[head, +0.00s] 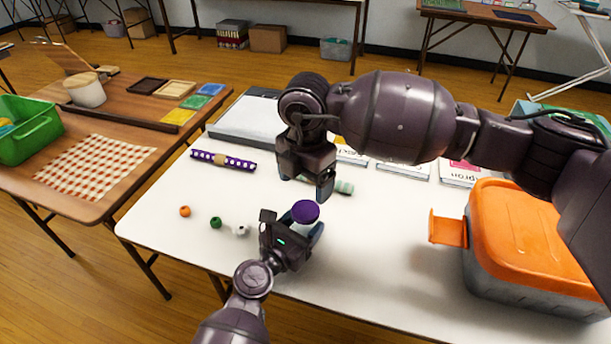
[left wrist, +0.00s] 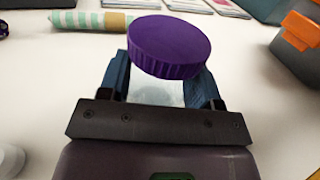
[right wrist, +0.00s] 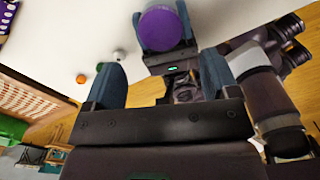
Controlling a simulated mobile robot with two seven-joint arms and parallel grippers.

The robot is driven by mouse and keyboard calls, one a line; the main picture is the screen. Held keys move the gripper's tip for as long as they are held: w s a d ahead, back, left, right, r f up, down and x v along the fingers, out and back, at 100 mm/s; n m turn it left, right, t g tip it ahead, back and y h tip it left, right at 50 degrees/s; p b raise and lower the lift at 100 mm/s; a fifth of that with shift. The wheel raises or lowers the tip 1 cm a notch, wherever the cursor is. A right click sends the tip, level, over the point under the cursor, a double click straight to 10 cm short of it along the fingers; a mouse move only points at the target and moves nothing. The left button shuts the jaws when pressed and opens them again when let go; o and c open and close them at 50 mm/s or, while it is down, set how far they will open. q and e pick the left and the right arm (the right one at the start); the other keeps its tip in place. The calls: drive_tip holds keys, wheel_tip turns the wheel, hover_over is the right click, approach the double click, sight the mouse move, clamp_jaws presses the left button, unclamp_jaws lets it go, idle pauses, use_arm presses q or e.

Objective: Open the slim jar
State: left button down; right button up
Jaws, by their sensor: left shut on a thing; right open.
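The slim jar has a purple ribbed lid (head: 305,211) and a clear body (left wrist: 155,92). My left gripper (head: 293,237) is shut on the jar's body, below the lid, over the white table. In the left wrist view the lid (left wrist: 169,46) sits on top and looks slightly tilted. My right gripper (head: 306,186) is open and empty, above and slightly behind the lid. In the right wrist view the lid (right wrist: 160,29) shows beyond the open fingers, apart from them. Much of the jar's body is hidden by my left fingers.
A grey bin with an orange lid (head: 538,238) stands at the right. Orange (head: 185,211), green (head: 215,222) and white (head: 240,230) beads lie left of the jar. The table's front right is clear.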

sight(306, 209)
wheel_tip(306, 209, down, 7)
drive_tip(key=shift+f, duration=0.15)
idle(0.4)
